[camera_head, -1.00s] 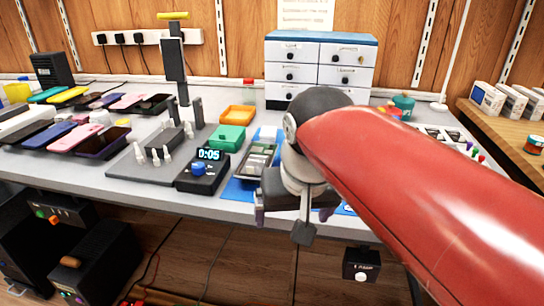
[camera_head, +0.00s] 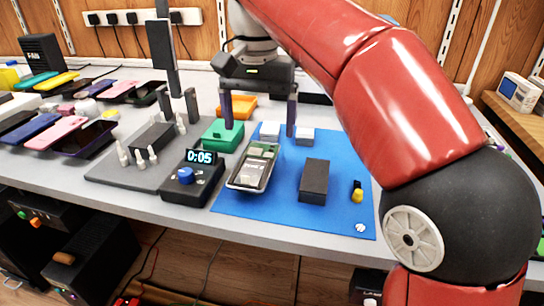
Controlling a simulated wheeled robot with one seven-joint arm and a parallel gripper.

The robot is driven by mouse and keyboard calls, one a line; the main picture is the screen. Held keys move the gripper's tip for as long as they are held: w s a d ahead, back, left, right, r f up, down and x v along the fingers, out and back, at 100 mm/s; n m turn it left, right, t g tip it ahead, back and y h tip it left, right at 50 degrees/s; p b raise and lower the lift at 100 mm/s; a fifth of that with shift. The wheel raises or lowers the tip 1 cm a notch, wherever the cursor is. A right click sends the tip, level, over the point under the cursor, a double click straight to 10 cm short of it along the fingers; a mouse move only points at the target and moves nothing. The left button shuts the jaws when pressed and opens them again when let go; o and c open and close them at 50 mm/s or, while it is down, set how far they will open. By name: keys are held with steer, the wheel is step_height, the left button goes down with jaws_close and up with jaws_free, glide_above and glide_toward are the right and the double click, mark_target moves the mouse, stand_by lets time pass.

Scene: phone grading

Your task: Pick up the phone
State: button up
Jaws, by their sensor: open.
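A phone-like device (camera_head: 250,172) with a silver frame and an open inside, with a green board at its far end, lies on the left part of the blue mat (camera_head: 240,205). My gripper (camera_head: 259,130) is open, its two dark fingers pointing down beyond the far end of that device. The gap between the fingers looks empty. Several more phones in black, blue, pink and purple lie at the left of the bench, among them a pink phone (camera_head: 55,133) and a dark purple phone (camera_head: 90,139).
A black block (camera_head: 314,181), small grey blocks (camera_head: 270,131) and a yellow-black piece (camera_head: 357,191) are on the mat. A timer (camera_head: 190,176) reading 0:05 stands left of the device. A green box (camera_head: 222,136) and an orange tray (camera_head: 236,107) lie behind.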

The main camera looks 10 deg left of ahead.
mark_target(256, 162)
steer(key=f, duration=0.2)
steer(key=f+b, duration=0.1)
steer(key=f, duration=0.1)
steer(key=f+b, duration=0.1)
steer(key=f, duration=0.2)
steer(key=shift+a+f, duration=0.1)
steer(key=shift+a, duration=0.3)
steer(key=shift+f, duration=0.25)
steer(key=c, duration=1.1)
steer(key=shift+r, duration=0.1)
